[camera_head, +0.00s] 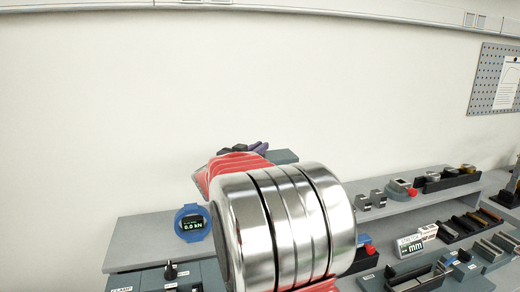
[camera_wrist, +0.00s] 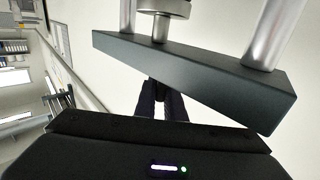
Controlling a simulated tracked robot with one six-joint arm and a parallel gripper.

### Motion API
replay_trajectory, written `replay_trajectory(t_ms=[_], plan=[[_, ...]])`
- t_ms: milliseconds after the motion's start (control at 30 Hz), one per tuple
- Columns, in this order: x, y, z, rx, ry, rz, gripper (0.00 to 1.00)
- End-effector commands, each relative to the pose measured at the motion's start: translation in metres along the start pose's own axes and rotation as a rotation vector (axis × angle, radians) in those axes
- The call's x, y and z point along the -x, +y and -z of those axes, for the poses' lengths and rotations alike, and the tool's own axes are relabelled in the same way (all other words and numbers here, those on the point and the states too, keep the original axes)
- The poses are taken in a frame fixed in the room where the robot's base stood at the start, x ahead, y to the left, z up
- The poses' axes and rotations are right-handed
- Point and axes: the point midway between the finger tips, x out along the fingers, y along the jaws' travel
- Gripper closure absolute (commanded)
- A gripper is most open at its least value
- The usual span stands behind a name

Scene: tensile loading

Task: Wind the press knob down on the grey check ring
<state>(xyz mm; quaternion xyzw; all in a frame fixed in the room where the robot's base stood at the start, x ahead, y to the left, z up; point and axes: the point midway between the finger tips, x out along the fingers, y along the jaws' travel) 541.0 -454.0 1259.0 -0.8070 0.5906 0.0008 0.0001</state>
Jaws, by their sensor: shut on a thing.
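My gripper (camera_wrist: 162,98) shows in the wrist view as two dark fingers, close together, reaching up to the edge of a dark grey press plate (camera_wrist: 190,70). Two silver columns (camera_wrist: 275,35) and a thin spindle with a round metal foot (camera_wrist: 164,7) stand out from the plate's other side. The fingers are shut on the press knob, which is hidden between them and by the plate. In the head view my arm covers most of the press; only a bit of its grey plate (camera_head: 283,156) shows beside my dark gripper (camera_head: 245,148). The grey check ring cannot be made out.
A blue round gauge (camera_head: 193,223) reads 0.0 kN on the grey bench at left, behind a clamp block (camera_head: 170,271). Racks and trays with small parts (camera_head: 420,275) fill the right side. A pegboard (camera_head: 497,80) hangs on the wall.

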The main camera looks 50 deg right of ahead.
Motion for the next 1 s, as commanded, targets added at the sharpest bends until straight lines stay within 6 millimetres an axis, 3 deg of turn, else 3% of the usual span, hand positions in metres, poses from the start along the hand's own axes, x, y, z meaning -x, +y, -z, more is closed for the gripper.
replay_trajectory(t_ms=[400,933,967,1000], plan=[[0.0001,-0.0005,-0.0004,0.001,0.000,-0.170,1.00],[-0.0002,0.0006,0.0005,0.000,0.001,-0.201,1.00],[-0.0002,0.0006,0.0005,0.000,0.001,-0.201,0.89],[-0.0002,0.0006,0.0005,0.000,0.001,-0.201,0.86]])
